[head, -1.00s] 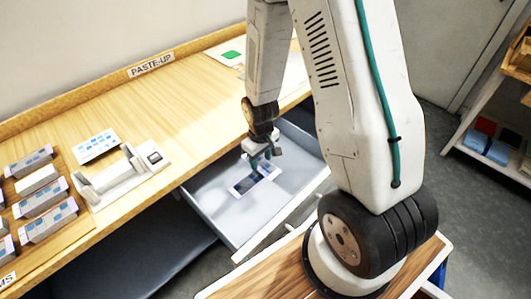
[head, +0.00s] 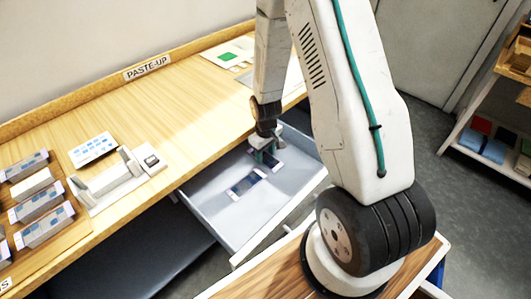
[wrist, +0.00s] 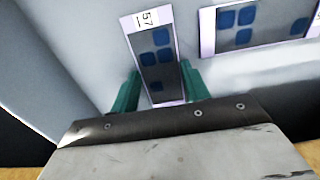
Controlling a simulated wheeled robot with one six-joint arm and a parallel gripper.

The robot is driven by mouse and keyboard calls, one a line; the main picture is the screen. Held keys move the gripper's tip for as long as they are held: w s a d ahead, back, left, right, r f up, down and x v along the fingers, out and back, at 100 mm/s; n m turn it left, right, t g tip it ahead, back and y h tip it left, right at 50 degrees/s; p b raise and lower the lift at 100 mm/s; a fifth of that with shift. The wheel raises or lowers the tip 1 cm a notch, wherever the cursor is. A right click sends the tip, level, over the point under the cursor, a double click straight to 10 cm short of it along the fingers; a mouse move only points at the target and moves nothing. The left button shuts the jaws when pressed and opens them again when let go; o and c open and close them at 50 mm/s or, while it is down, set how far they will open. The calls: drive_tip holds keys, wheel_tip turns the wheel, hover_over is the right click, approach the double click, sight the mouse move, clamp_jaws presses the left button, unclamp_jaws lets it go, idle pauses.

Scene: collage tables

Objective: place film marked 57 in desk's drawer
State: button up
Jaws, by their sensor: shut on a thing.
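The film marked 57 (wrist: 152,55) is a narrow strip with a pale border and dark blue squares; its printed 57 shows at the far end in the wrist view. My gripper (wrist: 163,87) has its teal fingers shut on the near end of this film. In the head view my gripper (head: 266,153) is over the open desk drawer (head: 210,213), inside its walls, with the film (head: 268,163) at its fingers. I cannot tell whether the film touches the drawer floor.
A second film (head: 246,183) lies on the drawer floor, and it also shows in the wrist view (wrist: 262,22), close beside the held one. The desk top (head: 190,110) carries a white splicer-like device (head: 112,178), a card (head: 92,150) and several boxes (head: 42,206) at left.

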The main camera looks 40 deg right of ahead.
drive_tip(key=shift+f, duration=0.1)
drive_tip(key=o, duration=0.9)
drive_tip(key=shift+o, duration=0.2)
wheel_tip(320, 180, up, 12)
wheel_tip(320, 180, up, 9)
hover_over(265, 158)
drive_tip(key=s+a, duration=0.2)
drive_tip(key=s+a+r+m, duration=0.1)
drive_tip(key=s+a+r, duration=0.3)
drive_tip(key=s+r, duration=0.5)
drive_tip(key=s+a+r+m+t, duration=0.1)
drive_tip(key=s+a+r, duration=0.3)
drive_tip(key=s+r, duration=0.5)
drive_tip(key=shift+s, duration=1.9)
